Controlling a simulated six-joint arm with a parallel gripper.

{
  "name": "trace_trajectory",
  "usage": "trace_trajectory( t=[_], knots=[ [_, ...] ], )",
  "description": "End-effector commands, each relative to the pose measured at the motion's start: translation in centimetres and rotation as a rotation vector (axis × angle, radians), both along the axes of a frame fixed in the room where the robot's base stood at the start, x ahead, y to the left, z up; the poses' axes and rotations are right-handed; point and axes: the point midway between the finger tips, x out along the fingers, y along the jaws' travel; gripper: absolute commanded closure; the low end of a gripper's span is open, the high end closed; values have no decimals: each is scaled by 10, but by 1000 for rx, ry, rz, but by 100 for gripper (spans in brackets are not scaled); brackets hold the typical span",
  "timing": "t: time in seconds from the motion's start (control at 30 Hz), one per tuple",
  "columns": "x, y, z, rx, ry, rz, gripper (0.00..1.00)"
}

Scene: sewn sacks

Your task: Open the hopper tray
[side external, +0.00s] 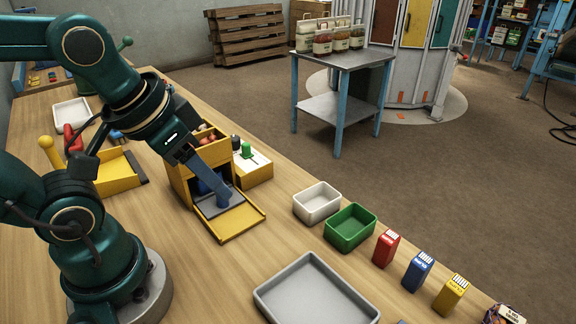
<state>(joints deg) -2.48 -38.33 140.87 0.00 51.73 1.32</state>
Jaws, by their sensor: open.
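The hopper is a yellow box (182,183) on the wooden bench, with several reddish round things in its open top. The hopper tray (243,226), a shallow yellow-edged tray with a grey floor, sticks out from the hopper's lower front onto the bench. My gripper (222,203) reaches down in front of the hopper, with its blue-grey fingers over the tray. It is open. I cannot tell whether the fingers touch the tray. A dark blue shape shows in the hopper's front opening, partly hidden behind the fingers.
A yellow block with a green knob (246,150) stands behind the hopper. A white bin (317,203), green bin (351,228) and grey tray (315,292) lie to the right. Red (386,248), blue (417,271) and yellow (451,294) cartons line the edge.

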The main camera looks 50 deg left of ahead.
Motion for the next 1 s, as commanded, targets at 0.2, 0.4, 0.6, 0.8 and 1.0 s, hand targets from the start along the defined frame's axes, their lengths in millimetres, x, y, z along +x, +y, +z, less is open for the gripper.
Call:
trace_trajectory(
  t=[0.2,0.4,0.6,0.8,1.0],
  knots=[
    [29,33,-14,10,164,83,58],
    [50,71,-38,-14,314,151,58],
    [58,100,-63,-50,412,190,58],
    [59,110,-72,-65,444,201,58],
    [59,110,-90,-68,452,201,58]
  ],
)
